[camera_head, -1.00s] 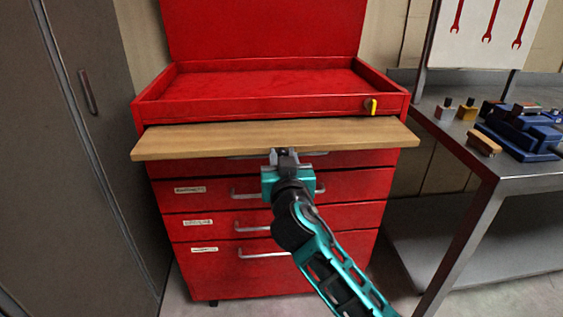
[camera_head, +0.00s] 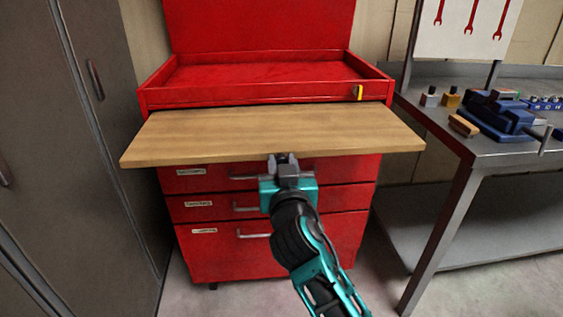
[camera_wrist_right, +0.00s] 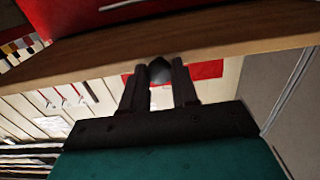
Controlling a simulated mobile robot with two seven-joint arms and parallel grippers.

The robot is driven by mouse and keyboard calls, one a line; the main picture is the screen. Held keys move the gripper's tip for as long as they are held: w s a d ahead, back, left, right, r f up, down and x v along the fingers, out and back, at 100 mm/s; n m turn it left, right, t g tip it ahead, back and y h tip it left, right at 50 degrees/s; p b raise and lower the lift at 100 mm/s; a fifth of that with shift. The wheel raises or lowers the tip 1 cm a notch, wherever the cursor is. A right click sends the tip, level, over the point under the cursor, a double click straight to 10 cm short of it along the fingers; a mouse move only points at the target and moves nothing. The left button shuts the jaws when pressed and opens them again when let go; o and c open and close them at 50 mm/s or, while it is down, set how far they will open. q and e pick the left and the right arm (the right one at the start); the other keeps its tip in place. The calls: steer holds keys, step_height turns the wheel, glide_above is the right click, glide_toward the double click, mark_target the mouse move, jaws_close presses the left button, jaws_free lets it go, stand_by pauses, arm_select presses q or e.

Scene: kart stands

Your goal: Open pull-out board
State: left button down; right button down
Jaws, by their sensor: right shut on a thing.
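The wooden pull-out board (camera_head: 272,132) sticks well out from the front of the red tool cabinet (camera_head: 275,258), below its open top tray. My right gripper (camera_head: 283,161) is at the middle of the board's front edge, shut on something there. In the right wrist view, the board (camera_wrist_right: 230,35) runs across the top, and the two fingers (camera_wrist_right: 159,80) have a small dark rounded piece between them. The gripped part is mostly hidden in the head view. My left gripper is not in view.
Labelled drawers with metal handles (camera_head: 254,236) sit below the board. A grey locker (camera_head: 95,150) stands close on the left. A metal workbench (camera_head: 470,150) with a blue vise (camera_head: 500,118) stands on the right. The floor in front is clear.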

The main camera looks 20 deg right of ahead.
steer(key=shift+s+r, duration=0.1)
steer(key=shift+s, duration=0.05)
steer(key=c, duration=1.2)
jaws_free()
steer(key=o, duration=0.3)
